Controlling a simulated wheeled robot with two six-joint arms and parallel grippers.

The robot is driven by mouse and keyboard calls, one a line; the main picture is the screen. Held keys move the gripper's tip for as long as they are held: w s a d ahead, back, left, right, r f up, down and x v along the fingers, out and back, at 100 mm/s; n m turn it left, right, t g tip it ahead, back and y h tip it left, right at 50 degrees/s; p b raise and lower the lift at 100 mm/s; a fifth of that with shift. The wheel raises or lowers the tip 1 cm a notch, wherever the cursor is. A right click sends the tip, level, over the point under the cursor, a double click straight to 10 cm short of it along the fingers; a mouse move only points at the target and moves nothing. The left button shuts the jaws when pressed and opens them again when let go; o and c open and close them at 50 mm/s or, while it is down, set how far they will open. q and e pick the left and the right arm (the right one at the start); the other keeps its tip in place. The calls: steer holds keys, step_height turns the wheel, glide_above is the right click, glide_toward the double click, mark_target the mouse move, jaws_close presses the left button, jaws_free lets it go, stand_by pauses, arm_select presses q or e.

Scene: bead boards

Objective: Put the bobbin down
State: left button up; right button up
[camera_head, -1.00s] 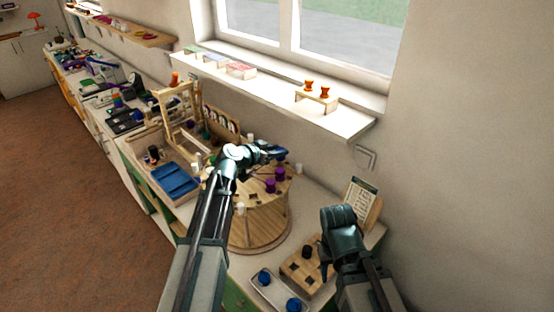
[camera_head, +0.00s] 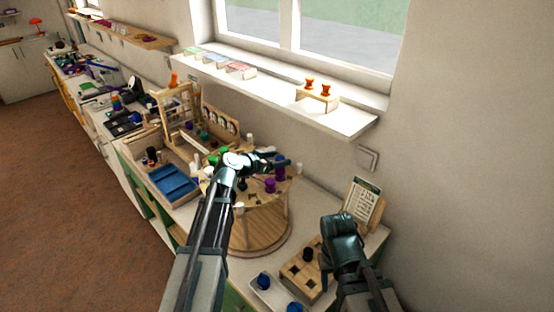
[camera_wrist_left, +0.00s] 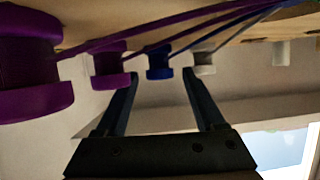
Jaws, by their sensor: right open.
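A blue bobbin (camera_wrist_left: 159,62) stands in the row on the round wooden stand (camera_head: 262,232), with threads running by it in the left wrist view. My left gripper (camera_head: 284,162) is over the far side of the stand. In the left wrist view its two fingers (camera_wrist_left: 163,78) are spread with nothing between them, and the blue bobbin shows just beyond the tips. Purple bobbins (camera_wrist_left: 110,64) and a white one (camera_wrist_left: 204,63) stand to either side. My right gripper (camera_head: 330,258) is open beside a dark bobbin (camera_head: 308,254) on a wooden block with holes (camera_head: 298,275).
A white tray (camera_head: 270,295) with blue bobbins lies at the front. A card on a stand (camera_head: 362,200) is at the right. A wooden box with blue trays (camera_head: 172,183) and a frame stand left. Orange bobbins (camera_head: 326,90) sit on the window shelf.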

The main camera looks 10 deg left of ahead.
arm_select(q)
steer(key=shift+r, duration=0.1)
steer(key=shift+s+r+p, duration=0.15)
steer(key=shift+r+p, duration=0.1)
steer(key=shift+p, duration=0.05)
steer(key=p+v, duration=0.4)
steer(key=v, duration=0.7)
steer(key=shift+s+a+r, duration=0.1)
steer(key=shift+s+a, duration=0.1)
steer(key=shift+s, duration=0.05)
